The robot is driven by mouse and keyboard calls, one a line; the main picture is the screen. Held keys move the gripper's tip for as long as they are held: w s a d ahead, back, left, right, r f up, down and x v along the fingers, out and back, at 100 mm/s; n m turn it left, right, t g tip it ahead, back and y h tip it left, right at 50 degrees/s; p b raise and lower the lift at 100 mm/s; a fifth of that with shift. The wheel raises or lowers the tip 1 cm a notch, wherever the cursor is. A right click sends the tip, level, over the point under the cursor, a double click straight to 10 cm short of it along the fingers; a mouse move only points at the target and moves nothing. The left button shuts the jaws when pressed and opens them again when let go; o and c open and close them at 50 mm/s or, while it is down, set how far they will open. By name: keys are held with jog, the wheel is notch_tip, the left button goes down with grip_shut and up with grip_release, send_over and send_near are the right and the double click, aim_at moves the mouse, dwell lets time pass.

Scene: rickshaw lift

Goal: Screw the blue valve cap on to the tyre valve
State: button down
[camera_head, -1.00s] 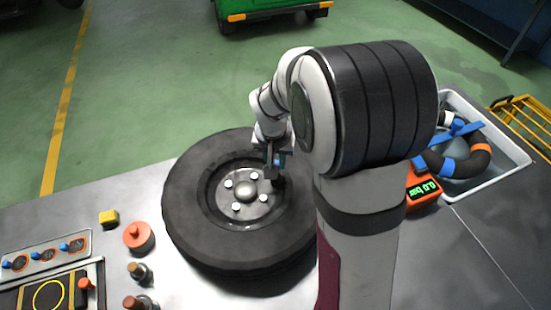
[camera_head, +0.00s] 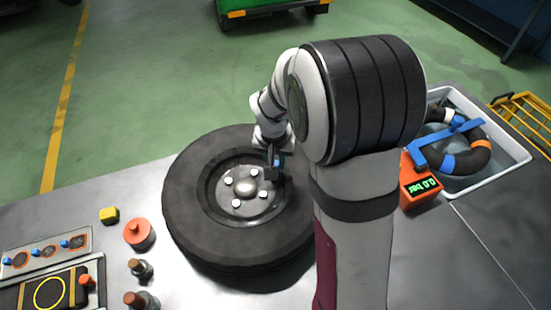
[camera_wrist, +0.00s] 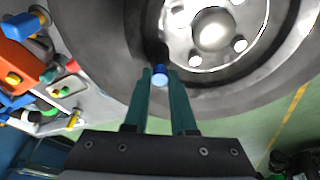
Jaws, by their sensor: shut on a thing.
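The black tyre (camera_head: 190,215) lies flat on the bench, its grey hub (camera_head: 243,187) facing up with several white bolts. My gripper (camera_head: 273,171) is over the right upper part of the rim, pointing down. In the wrist view my gripper (camera_wrist: 160,80) has its teal fingers shut on the small blue valve cap (camera_wrist: 160,77), near the inner edge of the tyre rubber. The tyre valve is not clearly visible; the cap and the dark rim hide it, so I cannot tell whether the cap touches it.
An orange gauge (camera_head: 420,185) reading 0.0 bar stands right of my arm. Behind it is a white basin (camera_head: 515,150) holding a dark tube and blue clamp.

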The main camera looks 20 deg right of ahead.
jog(key=m, duration=0.3)
jog(key=shift+h, duration=0.3)
jog(key=m+g, duration=0.1)
jog(key=m, duration=0.5)
jog(key=shift+g+h, duration=0.4)
jog(key=m, duration=0.3)
jog(key=shift+f+m+g, duration=0.1)
jog(key=shift+m+g, duration=0.3)
jog(key=m+g, duration=0.1)
jog(key=m, duration=0.4)
jog(key=shift+s, duration=0.1)
jog(key=c, duration=1)
grip_release()
jog(key=shift+o, duration=0.2)
